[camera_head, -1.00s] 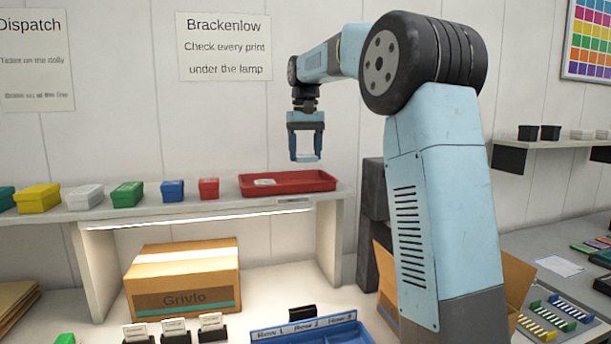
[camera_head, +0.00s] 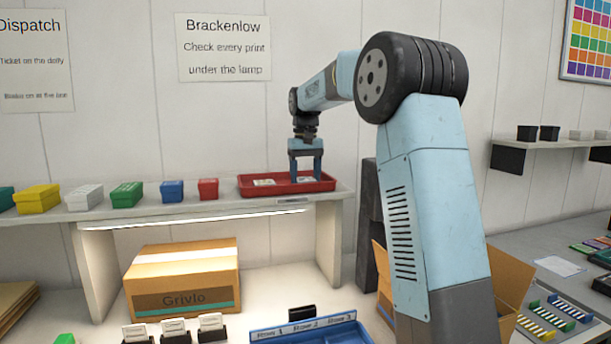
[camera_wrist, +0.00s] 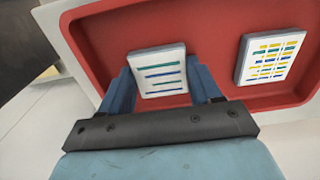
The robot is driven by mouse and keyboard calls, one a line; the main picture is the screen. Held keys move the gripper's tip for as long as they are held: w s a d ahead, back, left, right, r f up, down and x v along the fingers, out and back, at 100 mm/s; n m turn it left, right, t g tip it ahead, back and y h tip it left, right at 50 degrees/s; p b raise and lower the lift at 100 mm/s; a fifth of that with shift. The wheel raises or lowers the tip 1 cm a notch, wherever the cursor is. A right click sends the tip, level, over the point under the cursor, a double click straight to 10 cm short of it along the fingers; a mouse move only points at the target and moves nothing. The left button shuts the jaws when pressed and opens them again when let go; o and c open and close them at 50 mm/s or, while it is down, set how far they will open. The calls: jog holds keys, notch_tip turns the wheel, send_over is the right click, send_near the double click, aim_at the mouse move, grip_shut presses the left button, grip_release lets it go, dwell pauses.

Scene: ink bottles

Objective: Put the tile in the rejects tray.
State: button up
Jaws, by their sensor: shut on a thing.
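My gripper (camera_head: 306,176) is lowered into the red tray (camera_head: 329,186) on the raised shelf. It is shut on a white tile (camera_wrist: 160,70) with teal and blue lines, one blue finger at each side. The held tile is inside the tray's outline, at or very near its floor; I cannot tell whether it touches. In the wrist view the tray (camera_wrist: 110,30) fills most of the picture. A second white tile (camera_wrist: 268,57), with yellow and blue marks, lies in the tray apart from the held one; it also shows in the head view (camera_head: 264,182).
A red box (camera_head: 208,189) and a blue box (camera_head: 172,191) stand left of the tray on the shelf, with green, white and yellow boxes further left. A cardboard box (camera_head: 182,285) is under the shelf. A blue rack (camera_head: 310,335) is at the front.

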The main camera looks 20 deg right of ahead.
aim_at(305, 179)
jog(key=o, duration=1.1)
jog(key=shift+f, duration=0.1)
notch_tip(305, 179, up, 12)
jog(key=s+a+t, duration=0.1)
jog(key=s+t, duration=0.1)
jog(key=s, duration=0.9)
jog(key=s+f+t, duration=0.1)
jog(key=s+f, duration=0.5)
jog(key=s, duration=0.4)
jog(key=s+f+t, duration=0.1)
jog(key=s+f, duration=0.5)
jog(key=s, duration=0.4)
jog(key=s+f+t, duration=0.1)
jog(key=s+f, duration=0.5)
jog(key=s, duration=0.3)
jog(key=shift+s+d+t, duration=0.1)
jog(key=shift+s+t, duration=0.2)
jog(key=shift+s, duration=0.1)
